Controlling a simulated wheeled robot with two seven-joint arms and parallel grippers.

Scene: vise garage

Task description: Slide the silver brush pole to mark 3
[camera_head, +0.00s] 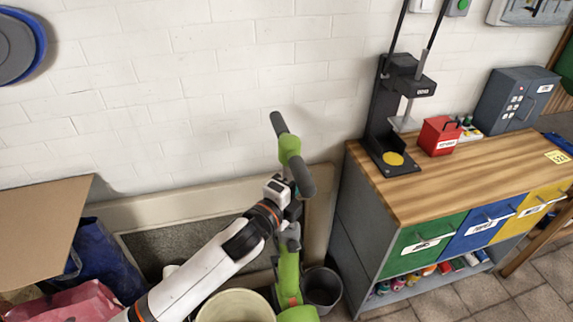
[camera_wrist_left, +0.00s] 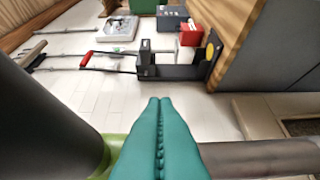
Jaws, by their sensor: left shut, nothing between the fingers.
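My left gripper (camera_wrist_left: 160,105) is shut and empty, its teal fingers pressed together in the left wrist view. In the head view my left wrist is beside the dark handlebar of a green upright thing, and the fingers cannot be made out. I cannot clearly identify the silver brush pole or mark 3. My right gripper is not in view.
The green thing (camera_head: 288,265) has two dark grips (camera_head: 301,179) close to my left wrist. A workbench (camera_head: 455,178) stands at the right with a black press (camera_head: 381,125) and a red box (camera_head: 439,136). A pale bucket (camera_head: 236,306) and dark bin (camera_head: 322,288) stand below.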

